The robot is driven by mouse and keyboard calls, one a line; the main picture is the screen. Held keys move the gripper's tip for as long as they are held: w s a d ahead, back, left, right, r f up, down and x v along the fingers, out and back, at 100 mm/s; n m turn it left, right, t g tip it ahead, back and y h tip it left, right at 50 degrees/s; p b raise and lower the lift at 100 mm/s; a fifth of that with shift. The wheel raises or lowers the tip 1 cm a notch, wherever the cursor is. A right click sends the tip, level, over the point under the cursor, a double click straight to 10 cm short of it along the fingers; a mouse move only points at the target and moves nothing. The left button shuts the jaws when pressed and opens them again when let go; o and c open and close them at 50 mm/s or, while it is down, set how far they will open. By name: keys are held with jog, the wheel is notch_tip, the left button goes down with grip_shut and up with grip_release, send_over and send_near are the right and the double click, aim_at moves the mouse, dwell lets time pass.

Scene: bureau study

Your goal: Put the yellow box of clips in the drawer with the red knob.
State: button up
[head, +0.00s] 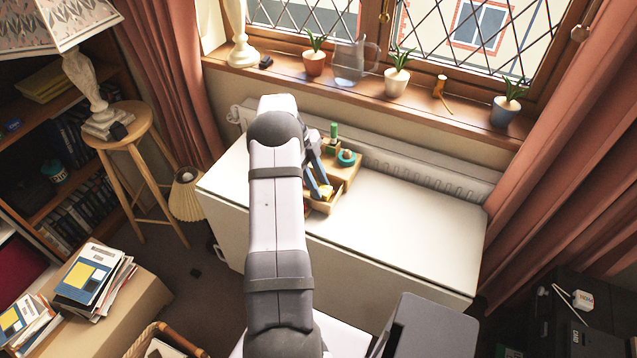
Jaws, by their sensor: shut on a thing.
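My gripper (323,191) is partly hidden behind my arm and points down at a small wooden desk unit on the white table. It is shut on the yellow box of clips (328,193), which shows as a small yellow patch at the fingertips. The box is at or just above an open drawer (326,207) at the unit's front; I cannot tell if it touches the drawer. A small bit of red (308,210) shows beside my arm near the drawer front and may be the red knob. My arm hides the unit's left part.
A teal roll (347,157) and a green item (333,131) stand on top of the unit. The white table (400,230) is bare to the right. A radiator (430,175) runs behind it, below a windowsill (365,97) with several pots and a glass jug (350,62).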

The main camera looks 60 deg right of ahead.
jog(key=shift+f, duration=0.25)
jog(key=o, duration=0.9)
jog(key=shift+r, duration=0.1)
jog(key=shift+r+p, duration=0.55)
jog(key=shift+r, duration=0.1)
jog(key=shift+w+r+b, duration=0.2)
jog(key=shift+r+b, duration=0.05)
jog(key=shift+b, duration=0.05)
jog(key=b+v, duration=0.1)
jog(key=v, duration=1)
jog(key=shift+r, duration=0.1)
